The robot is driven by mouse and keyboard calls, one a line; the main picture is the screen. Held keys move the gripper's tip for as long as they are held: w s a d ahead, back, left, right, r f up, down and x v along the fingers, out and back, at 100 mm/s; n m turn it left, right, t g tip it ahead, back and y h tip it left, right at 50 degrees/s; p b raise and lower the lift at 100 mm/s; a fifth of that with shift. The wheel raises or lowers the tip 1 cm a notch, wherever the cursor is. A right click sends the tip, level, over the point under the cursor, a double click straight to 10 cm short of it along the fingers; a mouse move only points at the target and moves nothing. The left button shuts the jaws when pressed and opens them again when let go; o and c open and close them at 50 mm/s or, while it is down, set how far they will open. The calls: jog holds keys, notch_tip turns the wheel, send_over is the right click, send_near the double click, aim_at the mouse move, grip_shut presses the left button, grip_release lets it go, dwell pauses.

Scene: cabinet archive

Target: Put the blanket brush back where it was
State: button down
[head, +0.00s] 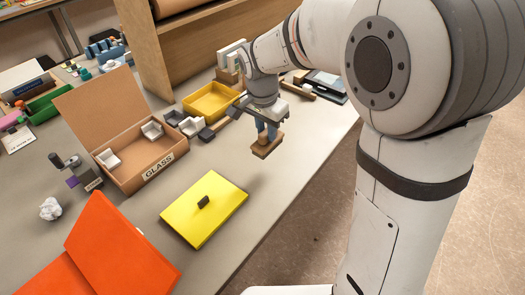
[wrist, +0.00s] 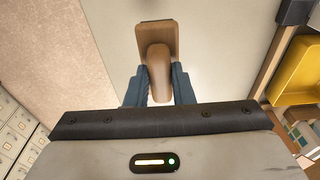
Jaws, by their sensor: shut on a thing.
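The blanket brush (head: 267,147) is a brown wooden block with a handle, held below my gripper (head: 266,128) over the table near its right edge in the head view. My gripper is shut on its handle. In the wrist view the brush (wrist: 157,35) points away between the blue fingers of my gripper (wrist: 160,85). Its underside is hidden in the wrist view.
A yellow lid (head: 222,210) lies on the table in front. A yellow tray (head: 212,100) stands behind, beside grey and white pieces. An open cardboard box (head: 158,163) labelled GLASS is at left, near an orange folder (head: 125,250).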

aim_at(265, 151)
notch_tip(265, 151, down, 8)
jog(key=shift+s+a+r, duration=0.1)
dwell(0.4)
jog(key=c, duration=1.3)
grip_release()
jog(key=shift+o, duration=0.2)
